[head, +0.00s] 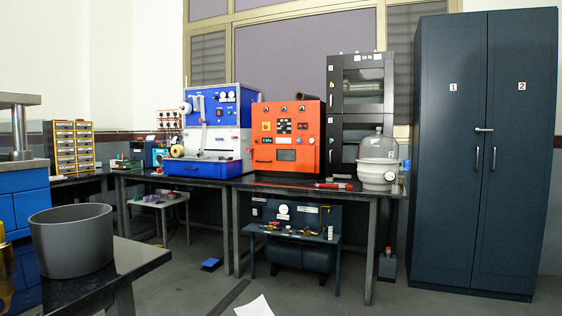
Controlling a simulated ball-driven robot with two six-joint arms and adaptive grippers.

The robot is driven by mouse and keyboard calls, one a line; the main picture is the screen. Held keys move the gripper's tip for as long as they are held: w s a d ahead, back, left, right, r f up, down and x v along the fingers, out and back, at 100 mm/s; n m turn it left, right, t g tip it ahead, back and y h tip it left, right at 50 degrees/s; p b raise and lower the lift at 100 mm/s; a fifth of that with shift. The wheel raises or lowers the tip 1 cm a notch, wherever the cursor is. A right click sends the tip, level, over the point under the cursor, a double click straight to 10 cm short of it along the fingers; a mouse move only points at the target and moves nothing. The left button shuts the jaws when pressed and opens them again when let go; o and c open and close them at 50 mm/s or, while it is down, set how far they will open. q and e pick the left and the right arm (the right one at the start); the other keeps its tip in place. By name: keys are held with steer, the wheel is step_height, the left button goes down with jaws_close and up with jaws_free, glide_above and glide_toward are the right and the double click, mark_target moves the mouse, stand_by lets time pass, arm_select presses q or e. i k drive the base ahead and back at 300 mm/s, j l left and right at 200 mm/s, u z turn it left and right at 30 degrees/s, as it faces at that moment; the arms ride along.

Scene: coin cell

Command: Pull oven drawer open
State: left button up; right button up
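An orange-red oven-like box (287,135) stands on the dark bench against the back wall. It has dials and switches at the top, a small dark window (287,155) and a dark handle at its lower left. A blue and white machine (221,120) stands just left of it, with a blue drawer-like base (197,169) that looks shut. I cannot tell for sure which front is the oven drawer. Neither gripper shows in the head view.
A grey bucket (72,242) stands on a dark table at the near left. A tall dark cabinet (450,220) stands at the right. White paper (255,306) lies on open floor.

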mark_target(293, 159)
steer(key=i+l+z, duration=0.2)
steer(key=i, duration=0.2)
steer(key=i+l+z, duration=0.2)
steer(key=i, duration=0.25)
steer(key=i+u, duration=0.15)
steer(key=i, duration=0.35)
steer(key=i+l+u, duration=0.2)
steer(key=i, duration=0.3)
steer(key=i+l+u, duration=0.15)
steer(key=i, duration=0.3)
steer(key=i+j+u, duration=0.25)
steer(key=i+u, duration=0.2)
steer(key=i, duration=0.2)
steer(key=i+u, duration=0.45)
steer(key=i, duration=0.15)
steer(key=i+l+u, duration=0.25)
steer(key=i+u, duration=0.15)
steer(key=i, duration=0.25)
